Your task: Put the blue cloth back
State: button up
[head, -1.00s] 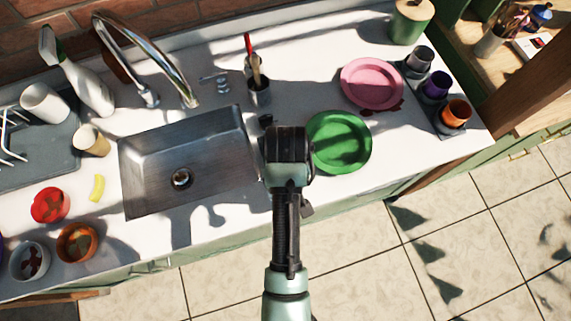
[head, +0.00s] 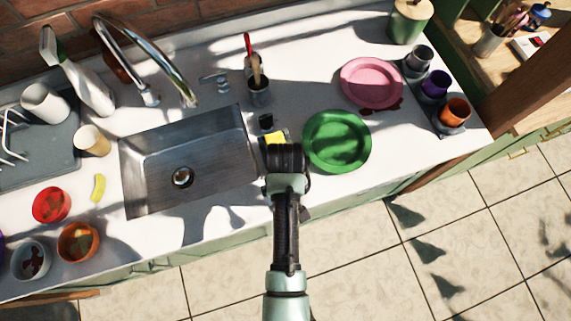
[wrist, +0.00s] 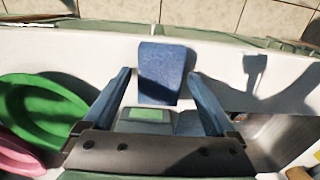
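The blue cloth (wrist: 162,72) shows in the wrist view as a folded rectangle on the white counter, near its front edge. In the head view it is hidden under my arm. My gripper (wrist: 159,74) is open, its two blue-grey fingers wide apart, one to each side of the cloth. Neither finger visibly touches it, and I cannot tell how high the tips are above it. In the head view my gripper's black body (head: 286,158) is between the sink and the green plate; its fingertips are hidden there.
The green plate (head: 337,141) is close on the right, the sink (head: 185,160) close on the left. A yellow item (head: 275,137) and a small black item (head: 266,121) lie just behind my gripper. A brush holder (head: 259,92) stands behind them. A pink plate (head: 371,82) lies farther right.

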jog(key=shift+o, duration=0.2)
notch_tip(320, 180, up, 12)
jog(key=w+r+m+t, duration=0.1)
jog(key=w+r+t, duration=0.8)
jog(key=w+r, duration=0.75)
notch_tip(320, 180, up, 19)
jog(key=w+m+t, duration=0.1)
jog(key=w+t, duration=0.1)
jog(key=t, duration=0.5)
jog(key=s+r+t, duration=0.5)
jog(key=s+r, duration=0.2)
jog(key=r, duration=0.7)
jog(key=s+r+m+t, duration=0.1)
jog(key=s+r+t, duration=0.5)
jog(key=r, duration=0.8)
jog(key=shift+s+m, duration=0.3)
jog(key=shift+s, duration=0.25)
